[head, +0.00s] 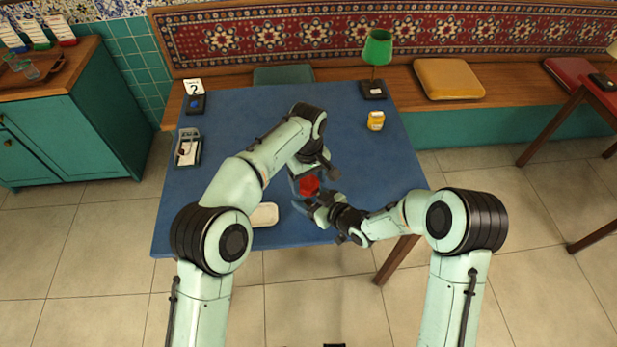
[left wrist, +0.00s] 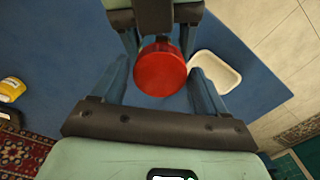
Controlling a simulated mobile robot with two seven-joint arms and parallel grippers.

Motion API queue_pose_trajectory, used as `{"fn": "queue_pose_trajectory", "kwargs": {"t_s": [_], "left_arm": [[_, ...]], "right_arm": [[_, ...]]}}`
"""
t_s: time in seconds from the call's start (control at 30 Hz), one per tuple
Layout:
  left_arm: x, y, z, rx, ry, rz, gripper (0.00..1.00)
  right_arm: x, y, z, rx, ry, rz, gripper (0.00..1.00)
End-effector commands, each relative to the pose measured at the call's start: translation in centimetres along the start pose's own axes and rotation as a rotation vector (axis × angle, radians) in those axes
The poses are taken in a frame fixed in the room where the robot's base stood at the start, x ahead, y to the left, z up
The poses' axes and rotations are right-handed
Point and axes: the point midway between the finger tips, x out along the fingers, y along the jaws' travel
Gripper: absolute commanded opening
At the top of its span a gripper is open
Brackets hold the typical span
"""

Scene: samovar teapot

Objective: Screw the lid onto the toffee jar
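The round red lid (head: 309,186) is near the front middle of the blue table, and its top shows in the left wrist view (left wrist: 160,72). The jar body is hidden beneath or behind it, so I cannot tell whether the lid sits on the jar. My left gripper (left wrist: 160,70) is open from above, one finger on each side of the lid, with narrow gaps showing. My right gripper (head: 308,198) is low, close beside the lid at its near right. Its fingers reach under the lid's edge in the left wrist view; their grip is hidden.
A white dish (head: 264,215) lies left of the grippers, close to them. The table's (head: 240,110) back middle is clear.

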Motion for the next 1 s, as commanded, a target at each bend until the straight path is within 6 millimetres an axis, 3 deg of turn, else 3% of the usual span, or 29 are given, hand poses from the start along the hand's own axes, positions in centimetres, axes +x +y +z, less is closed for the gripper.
{"fn": "queue_pose_trajectory", "kwargs": {"t_s": [0.03,0.13,0.3,0.63,0.97,1.0], "left_arm": [[-0.01,0.00,0.00,0.000,0.000,0.000,0.54],[-0.02,0.00,0.00,0.000,0.000,0.000,0.23],[-0.02,-0.01,-0.01,0.059,0.000,0.000,0.23],[0.03,-0.04,-0.04,0.540,-0.001,-0.001,0.23],[0.01,-0.02,-0.03,0.587,0.000,-0.001,0.23],[0.01,-0.02,-0.03,0.586,0.000,-0.001,0.66]], "right_arm": [[0.01,0.01,-0.11,-0.001,0.003,0.000,0.00],[0.01,0.00,-0.11,-0.001,0.003,0.000,0.00],[0.01,0.00,-0.11,-0.001,0.003,0.000,0.00],[0.01,0.00,-0.10,-0.001,0.002,0.000,0.00],[0.00,0.01,-0.09,-0.001,0.002,0.000,0.00],[0.00,0.01,-0.09,-0.001,0.002,0.000,0.00]]}}
